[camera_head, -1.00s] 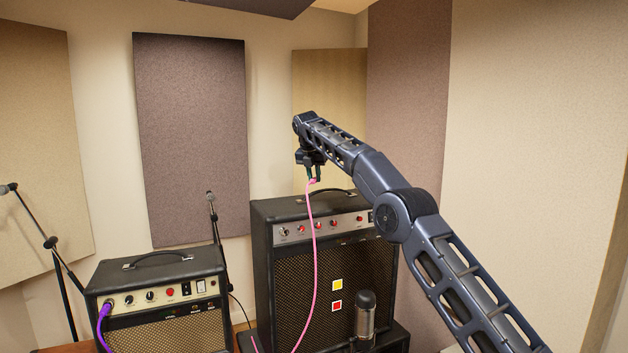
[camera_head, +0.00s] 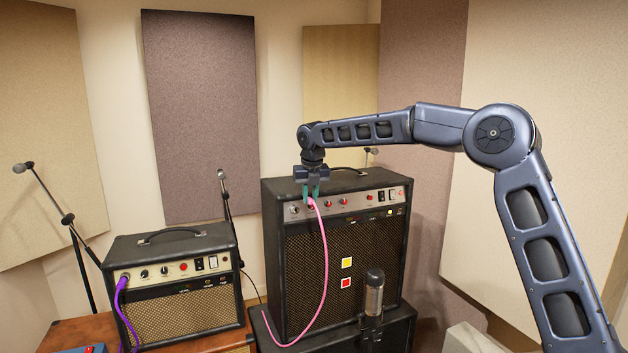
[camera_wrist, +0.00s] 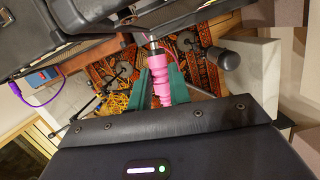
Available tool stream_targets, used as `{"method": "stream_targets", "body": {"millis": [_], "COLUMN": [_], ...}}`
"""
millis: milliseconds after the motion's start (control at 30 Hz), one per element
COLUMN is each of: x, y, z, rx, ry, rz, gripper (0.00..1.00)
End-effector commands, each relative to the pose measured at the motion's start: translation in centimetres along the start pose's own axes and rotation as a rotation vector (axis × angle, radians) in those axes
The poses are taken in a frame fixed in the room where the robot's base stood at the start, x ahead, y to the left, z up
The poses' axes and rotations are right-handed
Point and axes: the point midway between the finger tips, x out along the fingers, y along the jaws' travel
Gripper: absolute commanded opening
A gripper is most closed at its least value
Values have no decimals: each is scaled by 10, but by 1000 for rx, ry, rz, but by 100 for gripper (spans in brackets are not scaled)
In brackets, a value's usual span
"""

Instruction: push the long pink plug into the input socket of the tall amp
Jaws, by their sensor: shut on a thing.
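The tall amp (camera_head: 335,265) stands at the centre of the head view, its silver control panel (camera_head: 350,200) facing forward. My gripper (camera_head: 312,190) is in front of the left part of this panel, with its green fingers shut on the pink plug (camera_head: 312,202). In the wrist view, my gripper (camera_wrist: 157,76) holds the plug (camera_wrist: 159,68) between both fingers. The plug's metal end points toward the dark amp edge at the top. The input socket is not clearly visible, and I cannot tell whether the tip is inside it. The pink cable (camera_head: 325,265) hangs down in front of the amp.
A smaller amp (camera_head: 180,285) stands at the left with a purple plug and cable (camera_head: 121,290) in its panel. A black microphone (camera_head: 374,292) stands before the tall amp's lower right. Mic stands (camera_head: 70,220) are at the left. Open space lies between the amps.

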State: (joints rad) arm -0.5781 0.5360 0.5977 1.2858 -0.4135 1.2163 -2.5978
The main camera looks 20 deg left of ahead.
Motion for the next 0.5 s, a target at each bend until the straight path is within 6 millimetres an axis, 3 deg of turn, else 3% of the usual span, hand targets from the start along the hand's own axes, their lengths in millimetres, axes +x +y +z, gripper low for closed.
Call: {"method": "stream_targets", "body": {"millis": [33, 200, 333, 500], "x": [5, 15, 18, 22], "y": [2, 11, 15, 17], "z": [-14, -45, -55, -52], "rx": [-28, -109, -136, -143], "ry": [10, 26, 30, 31], "rz": [5, 22, 29, 31], "gripper": [0, 0, 0, 0]}}
